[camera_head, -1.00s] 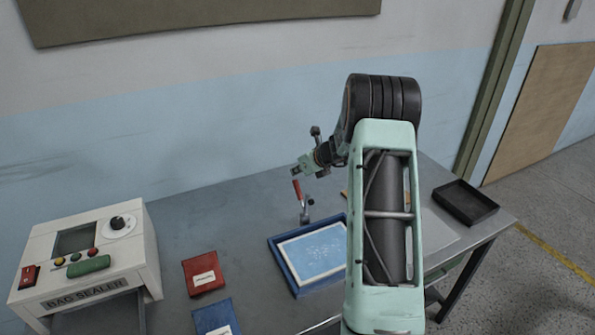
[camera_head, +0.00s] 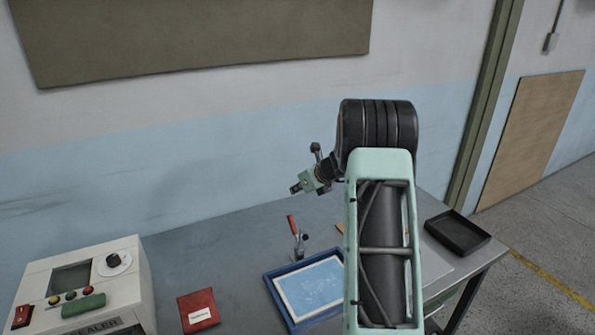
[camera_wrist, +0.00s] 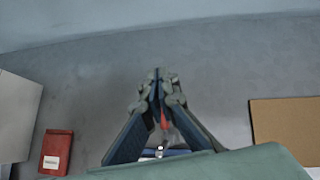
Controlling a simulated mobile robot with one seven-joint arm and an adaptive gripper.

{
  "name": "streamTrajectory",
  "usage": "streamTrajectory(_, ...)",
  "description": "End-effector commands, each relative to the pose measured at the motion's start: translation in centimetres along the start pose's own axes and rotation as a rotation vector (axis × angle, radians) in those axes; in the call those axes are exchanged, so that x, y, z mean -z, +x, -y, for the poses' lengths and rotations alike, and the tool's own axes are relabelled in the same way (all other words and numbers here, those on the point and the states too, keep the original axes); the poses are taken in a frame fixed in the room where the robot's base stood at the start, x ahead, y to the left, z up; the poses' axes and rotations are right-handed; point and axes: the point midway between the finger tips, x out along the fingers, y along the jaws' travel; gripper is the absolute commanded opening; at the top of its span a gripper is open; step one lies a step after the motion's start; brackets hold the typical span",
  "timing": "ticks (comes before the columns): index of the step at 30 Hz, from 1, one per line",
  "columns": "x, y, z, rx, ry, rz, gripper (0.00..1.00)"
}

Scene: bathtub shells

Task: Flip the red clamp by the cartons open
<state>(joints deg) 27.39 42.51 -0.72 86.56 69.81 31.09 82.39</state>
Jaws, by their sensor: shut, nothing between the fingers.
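The clamp has a red handle (camera_head: 293,225) that stands up, leaning slightly left, above a dark metal base (camera_head: 301,247) on the grey bench, just behind the blue-rimmed tray. My gripper (camera_head: 296,189) is above the handle with a visible gap, pointing left in the head view. In the wrist view my gripper (camera_wrist: 160,76) is shut and empty, and the red handle (camera_wrist: 164,120) shows between its finger linkages, partly hidden. I cannot clearly make out cartons; a flat brown piece (camera_wrist: 285,125) at the right of the wrist view may be one.
A blue-rimmed tray (camera_head: 272,290) with a pale panel lies in front of the clamp. A white bag sealer (camera_head: 135,270) stands at left, with a red packet (camera_head: 198,310) beside it. A black tray (camera_head: 457,233) is at right. The wall runs behind the bench.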

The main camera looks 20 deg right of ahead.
Motion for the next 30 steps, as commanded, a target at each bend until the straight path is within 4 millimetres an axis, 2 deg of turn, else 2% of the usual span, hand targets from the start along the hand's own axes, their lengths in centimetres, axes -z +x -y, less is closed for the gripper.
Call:
streamTrajectory(3,-2.2,-1.3,0.4,0.000,-0.003,0.001,0.00)
streamTrajectory(10,-4.5,-2.9,1.0,0.001,-0.001,-0.001,0.00)
streamTrajectory(27,-4.9,-3.2,1.1,0.000,0.002,-0.002,0.00)
streamTrajectory(30,-5.0,-3.0,0.6,-0.003,-0.018,-0.002,0.00)
